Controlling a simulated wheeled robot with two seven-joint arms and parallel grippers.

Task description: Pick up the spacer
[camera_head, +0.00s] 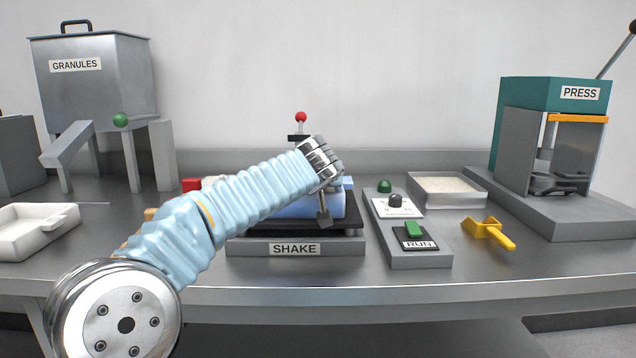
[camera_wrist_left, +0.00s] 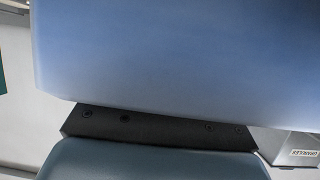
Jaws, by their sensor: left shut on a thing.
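A pale blue block (camera_head: 298,206) rests on or just above the black top of the shaker (camera_head: 296,247); I cannot tell whether they touch. It is the likely spacer, but no label shows. My left gripper (camera_head: 323,208) reaches over the block's right part, with one grey finger down at its front face; the other finger is hidden. The jaws are shut on the block. In the left wrist view a large smooth blue surface (camera_wrist_left: 180,55) fills the upper part, very close to the camera. My right gripper is not in view.
A control box (camera_head: 408,232) with a green RUN switch stands right of the shaker, then a shallow metal tray (camera_head: 447,203), a yellow scoop (camera_head: 489,233) and the press (camera_head: 548,150). A white tray (camera_head: 35,240) and the granule hopper (camera_head: 92,85) stand left. A red-knobbed lever (camera_head: 300,118) rises behind the shaker.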

